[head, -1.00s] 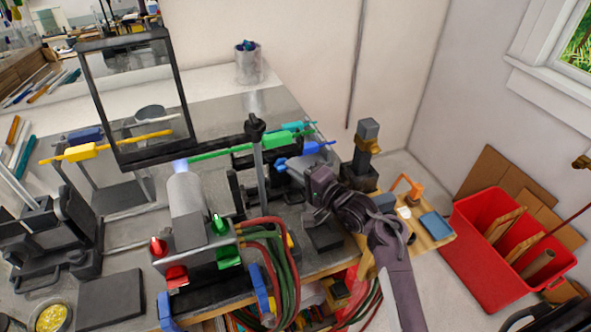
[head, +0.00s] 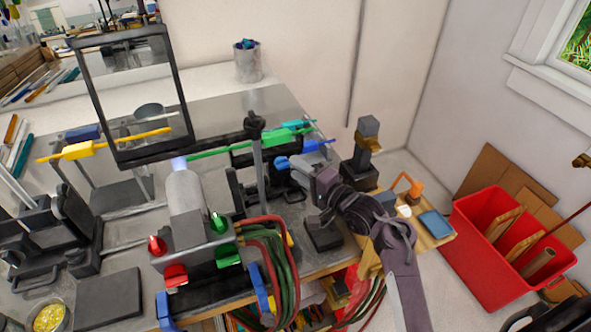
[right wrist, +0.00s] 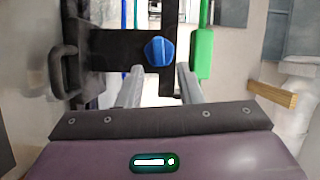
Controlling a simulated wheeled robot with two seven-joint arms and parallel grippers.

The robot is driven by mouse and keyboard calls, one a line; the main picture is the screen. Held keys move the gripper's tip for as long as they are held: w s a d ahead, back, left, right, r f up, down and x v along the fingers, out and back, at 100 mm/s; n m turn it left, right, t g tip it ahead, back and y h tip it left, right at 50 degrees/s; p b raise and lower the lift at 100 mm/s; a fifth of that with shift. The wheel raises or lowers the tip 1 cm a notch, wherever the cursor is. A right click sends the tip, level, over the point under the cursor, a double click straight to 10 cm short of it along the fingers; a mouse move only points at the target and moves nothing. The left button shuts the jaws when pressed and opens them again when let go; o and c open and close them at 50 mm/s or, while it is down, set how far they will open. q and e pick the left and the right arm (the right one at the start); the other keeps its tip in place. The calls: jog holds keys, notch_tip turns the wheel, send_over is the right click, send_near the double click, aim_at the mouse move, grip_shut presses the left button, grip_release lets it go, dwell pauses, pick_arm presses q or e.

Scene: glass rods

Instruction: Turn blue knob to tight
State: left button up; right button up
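The blue knob (head: 281,162) sits on the dark holder behind the burner. It also shows in the right wrist view (right wrist: 159,51), on a black bar just beyond the fingertips. My right gripper (head: 299,171) is just to the right of the knob in the head view. In the right wrist view its two grey fingers (right wrist: 161,78) are apart, with nothing between them. The knob lies ahead of the gap, and I cannot tell if a finger touches it. My left gripper is not in view.
A burner (head: 186,205) with red and green knobs stands in front, hoses at its right. A green rod (head: 215,151) runs past the holder, its green grip (right wrist: 203,52) close to the right finger. A dark-framed screen (head: 177,90) stands behind. A red bin (head: 480,240) is on the right.

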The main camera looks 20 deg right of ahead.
jog(key=b+v, duration=0.1)
jog(key=v, duration=0.5)
jog(key=shift+b, duration=0.35)
jog(key=shift+d, duration=0.1)
